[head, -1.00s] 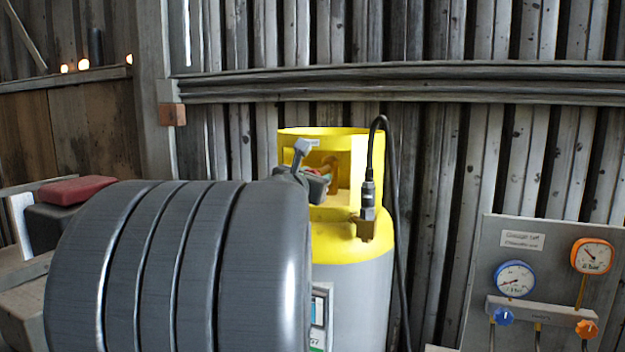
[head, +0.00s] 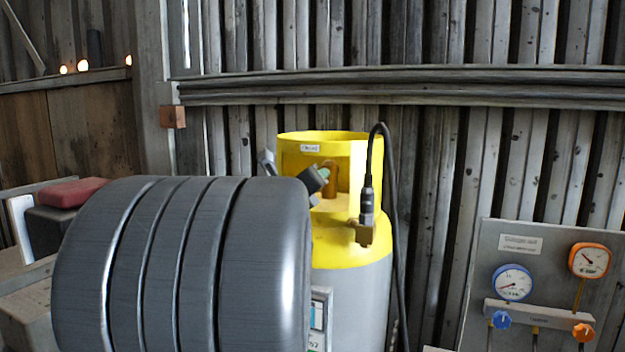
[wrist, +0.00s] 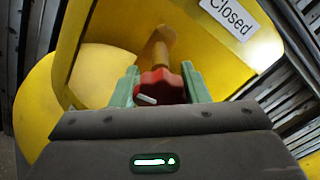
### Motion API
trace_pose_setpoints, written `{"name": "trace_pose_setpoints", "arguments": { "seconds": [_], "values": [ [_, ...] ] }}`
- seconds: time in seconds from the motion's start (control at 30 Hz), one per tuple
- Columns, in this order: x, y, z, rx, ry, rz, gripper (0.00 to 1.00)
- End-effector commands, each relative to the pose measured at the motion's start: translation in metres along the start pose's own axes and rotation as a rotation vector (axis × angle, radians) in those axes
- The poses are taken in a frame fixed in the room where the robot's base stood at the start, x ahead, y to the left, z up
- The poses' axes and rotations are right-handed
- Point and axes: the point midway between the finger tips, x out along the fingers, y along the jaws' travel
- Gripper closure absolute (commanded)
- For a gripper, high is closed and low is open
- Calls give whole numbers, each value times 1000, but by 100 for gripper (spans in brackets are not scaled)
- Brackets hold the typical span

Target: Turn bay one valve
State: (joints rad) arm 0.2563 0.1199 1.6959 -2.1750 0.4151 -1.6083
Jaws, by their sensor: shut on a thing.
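A yellow-topped grey cylinder (head: 350,268) stands in the middle of the head view. A brass stem (head: 330,180) shows inside its open yellow collar (head: 365,150). In the wrist view, a red valve knob (wrist: 165,84) with a white pointer mark sits on the end of the brass stem (wrist: 158,50). The two green fingers of my gripper (wrist: 160,88) are on either side of the knob, shut on it. In the head view my gripper (head: 323,174) is at the collar's opening, partly behind my arm. The knob is hidden there. A "Closed" label (wrist: 230,18) is on the collar.
A black hose (head: 392,200) arches from a fitting (head: 367,205) on the cylinder's right shoulder. A gauge panel (head: 545,275) with blue and orange gauges stands at right. The wooden wall is close behind. My large grey arm covers the lower left.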

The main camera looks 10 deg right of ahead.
Motion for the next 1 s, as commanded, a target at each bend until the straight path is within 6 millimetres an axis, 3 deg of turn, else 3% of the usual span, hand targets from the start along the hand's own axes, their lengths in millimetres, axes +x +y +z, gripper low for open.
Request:
{"name": "trace_pose_setpoints", "arguments": {
  "seconds": [0.4, 0.97, 1.0],
  "values": [
    [0, 1, -1, -193, 2, 2, 81],
    [0, 1, -1, -221, 1, 2, 81],
    [0, 1, -1, -221, 1, 2, 53]
  ]
}}
